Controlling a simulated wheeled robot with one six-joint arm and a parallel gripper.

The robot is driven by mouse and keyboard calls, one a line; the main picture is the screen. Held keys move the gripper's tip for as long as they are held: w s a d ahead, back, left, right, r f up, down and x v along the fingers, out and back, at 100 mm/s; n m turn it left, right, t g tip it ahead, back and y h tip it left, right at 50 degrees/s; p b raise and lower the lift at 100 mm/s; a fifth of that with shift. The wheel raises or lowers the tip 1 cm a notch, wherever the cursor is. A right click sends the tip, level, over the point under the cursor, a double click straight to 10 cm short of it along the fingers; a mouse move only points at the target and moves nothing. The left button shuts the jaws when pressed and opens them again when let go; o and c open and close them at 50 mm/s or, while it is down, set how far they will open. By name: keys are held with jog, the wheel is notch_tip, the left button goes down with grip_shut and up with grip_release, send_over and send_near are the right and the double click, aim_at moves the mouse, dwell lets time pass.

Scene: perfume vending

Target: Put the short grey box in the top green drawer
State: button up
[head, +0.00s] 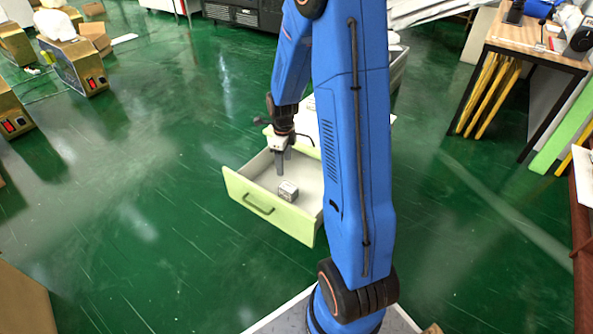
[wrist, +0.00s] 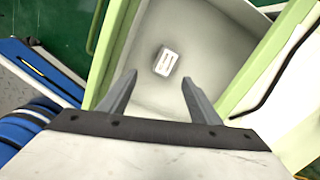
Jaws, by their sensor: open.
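The short grey box (head: 288,191) lies on the floor of the pulled-out top green drawer (head: 266,211), near its front panel. In the wrist view the small grey-white box (wrist: 165,62) rests inside the drawer, apart from the drawer walls (wrist: 120,55). My gripper (head: 280,174) is above the drawer, behind the box in the head view. In the wrist view my gripper (wrist: 158,85) has its two fingers spread wide with nothing between them; the box is beyond the fingertips.
The cabinet top behind the drawer is partly hidden by my blue arm. A wooden-topped table (head: 530,45) stands at the right. Gold machines (head: 75,65) and cardboard boxes (head: 95,38) are at the far left. The green floor left of the drawer is clear.

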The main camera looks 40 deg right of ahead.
jog(key=s+a+r+n+t, duration=0.1)
jog(key=s+a+r+n, duration=0.3)
jog(key=s+r+n, duration=0.45)
jog(key=s+a+r+n+t, duration=0.1)
jog(key=s+a+r+n, duration=0.3)
jog(key=r, duration=0.7)
jog(key=s+a+r+n+t, duration=0.1)
jog(key=s+a+r+n, duration=0.1)
jog(key=s+n, duration=0.6)
jog(key=s+a+r+n+t, duration=0.1)
jog(key=s+a+r+n, duration=0.2)
jog(key=s+r+n, duration=0.2)
jog(key=s+n, duration=0.3)
jog(key=shift+s+a, duration=0.25)
jog(key=shift+a, duration=0.05)
